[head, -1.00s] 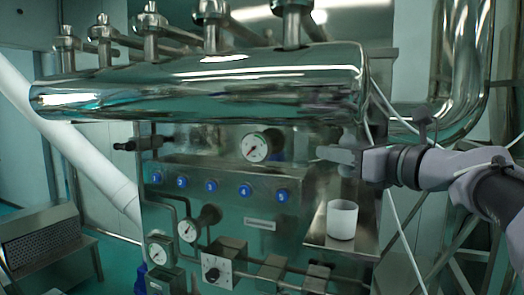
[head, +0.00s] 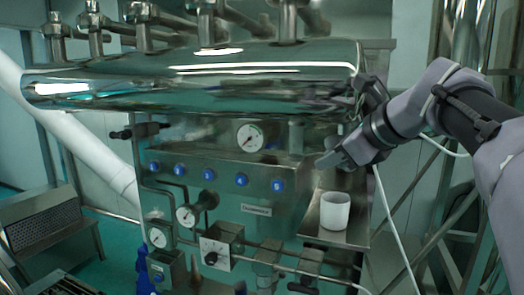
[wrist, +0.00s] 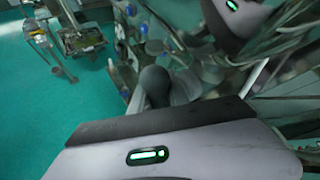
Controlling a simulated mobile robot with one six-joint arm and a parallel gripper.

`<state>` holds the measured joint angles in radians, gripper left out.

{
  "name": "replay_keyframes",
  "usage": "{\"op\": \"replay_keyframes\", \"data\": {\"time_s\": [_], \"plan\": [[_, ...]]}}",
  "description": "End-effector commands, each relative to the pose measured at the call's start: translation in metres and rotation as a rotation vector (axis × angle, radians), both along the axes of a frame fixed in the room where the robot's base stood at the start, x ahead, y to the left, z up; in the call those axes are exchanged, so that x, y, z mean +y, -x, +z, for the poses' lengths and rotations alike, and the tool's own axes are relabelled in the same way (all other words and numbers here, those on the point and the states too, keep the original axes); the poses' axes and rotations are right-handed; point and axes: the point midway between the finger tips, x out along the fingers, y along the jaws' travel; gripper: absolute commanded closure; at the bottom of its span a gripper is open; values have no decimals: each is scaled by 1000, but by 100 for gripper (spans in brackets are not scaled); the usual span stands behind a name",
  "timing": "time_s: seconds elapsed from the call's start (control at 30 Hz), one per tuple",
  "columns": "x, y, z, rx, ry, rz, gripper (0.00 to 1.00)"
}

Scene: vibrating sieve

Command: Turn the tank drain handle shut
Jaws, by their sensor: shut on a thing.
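My gripper (head: 326,162) reaches in from the right below the shiny tank (head: 200,85), beside a short vertical pipe (head: 296,138) under it. Its fingers point left and slightly down and are shut. In the wrist view a dark, rounded end (wrist: 155,86) shows by my grey gripper parts; it looks like the tank drain handle, gripped. The rest of the handle is hidden by my gripper in the head view, so its angle cannot be told.
A white cup (head: 335,210) stands on a metal shelf (head: 352,238) just below my gripper. A panel with several blue knobs (head: 241,180) and a round gauge (head: 249,137) are left of it. A thin white cable (head: 388,215) hangs at the right.

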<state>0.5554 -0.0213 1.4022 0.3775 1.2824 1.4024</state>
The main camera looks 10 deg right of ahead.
Motion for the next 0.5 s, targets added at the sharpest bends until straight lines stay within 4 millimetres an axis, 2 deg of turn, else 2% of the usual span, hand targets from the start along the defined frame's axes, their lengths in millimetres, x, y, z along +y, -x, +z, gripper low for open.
{"op": "replay_keyframes", "data": {"time_s": [0.5], "plan": [[-3, 2, -2, 152, 234, 0, 100]]}}
